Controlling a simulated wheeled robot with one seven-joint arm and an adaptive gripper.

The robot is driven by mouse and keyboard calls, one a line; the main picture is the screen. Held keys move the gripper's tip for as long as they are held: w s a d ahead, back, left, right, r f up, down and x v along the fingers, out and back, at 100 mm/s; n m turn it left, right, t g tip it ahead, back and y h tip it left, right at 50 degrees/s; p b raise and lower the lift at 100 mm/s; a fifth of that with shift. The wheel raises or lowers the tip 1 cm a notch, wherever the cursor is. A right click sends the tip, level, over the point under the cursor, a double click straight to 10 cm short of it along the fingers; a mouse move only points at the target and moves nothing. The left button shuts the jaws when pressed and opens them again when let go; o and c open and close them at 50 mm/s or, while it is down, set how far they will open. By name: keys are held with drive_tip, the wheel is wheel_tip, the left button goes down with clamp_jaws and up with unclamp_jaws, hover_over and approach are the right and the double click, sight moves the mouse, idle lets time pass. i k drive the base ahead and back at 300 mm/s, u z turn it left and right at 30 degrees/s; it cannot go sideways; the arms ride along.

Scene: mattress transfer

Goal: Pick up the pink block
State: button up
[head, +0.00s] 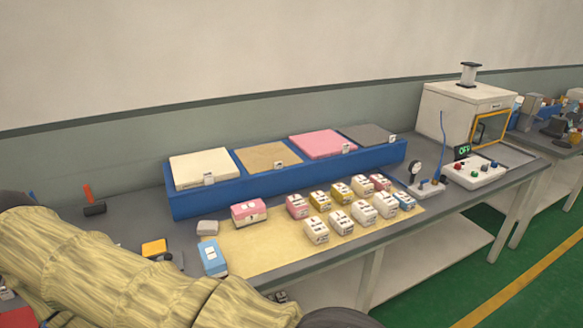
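A pink block (248,215) with a white label on top lies on the beige mat (262,252), near its left end. A smaller pink-sided block (297,207) stands to its right, at the left of a group of small blocks. Another small pink-topped block (380,183) is at the back of that group. A flat pink slab (322,143) lies on the blue rack behind. My arm, in a beige sleeve, crosses the lower left. My gripper's fingers do not show, so I cannot see what they hold.
The blue rack (290,188) also bears cream, tan and grey slabs. A light blue block (213,258) and a grey block (207,228) lie left of the pink block. Several small white and yellow blocks stand to the right. A control box (473,172) and a white machine (455,118) stand at far right.

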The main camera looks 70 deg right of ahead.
sight(253, 213)
drive_tip(key=z, duration=1.6)
